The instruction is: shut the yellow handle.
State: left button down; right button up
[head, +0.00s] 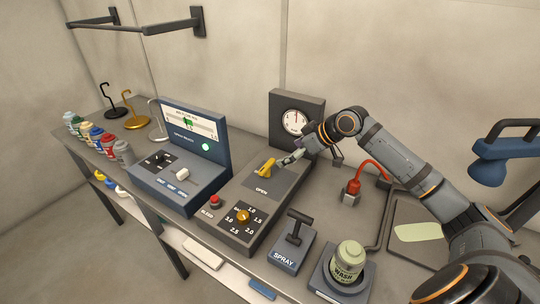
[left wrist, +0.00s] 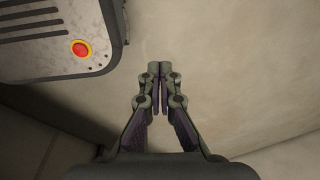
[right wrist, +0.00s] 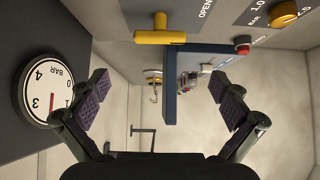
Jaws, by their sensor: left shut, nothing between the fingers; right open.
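The yellow handle (head: 265,169) is on the grey control box (head: 236,207), just above the label OPEN. In the right wrist view the handle (right wrist: 160,37) shows as a yellow bar on a short stem. My right gripper (head: 290,158) is beside the handle on its right, between it and the gauge. In the right wrist view the right gripper (right wrist: 160,92) is open, with nothing between its fingers; the handle lies beyond the fingertips. I cannot tell whether they touch in the head view. My left gripper (left wrist: 157,68) is shut and empty, away from the box.
The pressure gauge (head: 293,122) stands upright close behind my right gripper. A blue console (head: 178,177) is left of the grey box. A red button (head: 215,201) and an orange knob (head: 242,215) are on its front. A spray lever (head: 294,232) and green can (head: 347,262) stand at the front right.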

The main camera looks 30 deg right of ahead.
aim_at(267, 164)
jog(key=p+x, duration=0.2)
jog(key=x, duration=0.7)
jog(key=shift+a+f, duration=0.1)
jog(key=shift+f, duration=0.05)
jog(key=shift+w+a+f, duration=0.1)
jog(key=shift+w+f, duration=0.15)
jog(key=shift+f, duration=0.2)
jog(key=c, duration=1)
pick_arm(q)
notch_tip(267, 164, up, 2)
jog(key=shift+d+r, duration=0.1)
jog(key=shift+r, duration=0.1)
